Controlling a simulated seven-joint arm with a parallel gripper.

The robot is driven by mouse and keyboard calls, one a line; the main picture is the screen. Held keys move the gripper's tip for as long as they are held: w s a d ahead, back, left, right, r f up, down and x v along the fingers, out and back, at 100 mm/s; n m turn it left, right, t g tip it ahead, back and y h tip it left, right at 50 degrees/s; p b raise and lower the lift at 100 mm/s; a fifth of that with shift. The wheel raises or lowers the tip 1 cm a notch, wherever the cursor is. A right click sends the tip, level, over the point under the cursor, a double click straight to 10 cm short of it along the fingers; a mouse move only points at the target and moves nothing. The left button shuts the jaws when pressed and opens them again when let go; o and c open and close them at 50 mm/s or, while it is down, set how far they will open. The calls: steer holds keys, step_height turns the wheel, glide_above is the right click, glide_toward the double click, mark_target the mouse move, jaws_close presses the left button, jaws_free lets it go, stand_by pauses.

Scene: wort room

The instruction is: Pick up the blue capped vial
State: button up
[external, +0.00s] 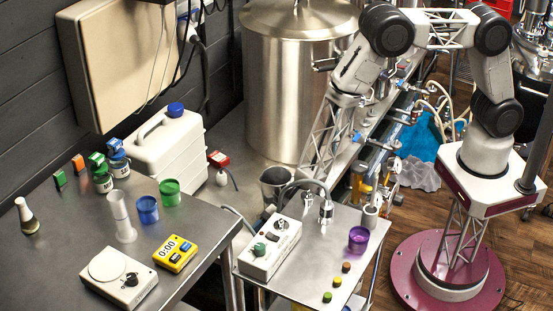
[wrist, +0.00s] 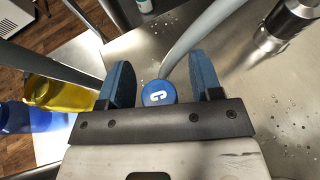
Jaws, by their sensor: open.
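My gripper cannot be made out there.
In the wrist view, a pale curved tube (wrist: 200,32) passes close by the cap, and a metal cylinder (wrist: 287,25) stands at upper right. Yellow (wrist: 58,92) and blue (wrist: 25,118) containers are at left. The small metal table (external: 325,258) holds a white device (external: 270,250) and a purple cup (external: 358,239).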

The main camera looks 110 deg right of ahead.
steer(key=c, duration=1)
steer(key=shift+r, duration=0.15)
step_height(320, 180, up, 10)
stand_by(0.4)
stand_by(0.5)
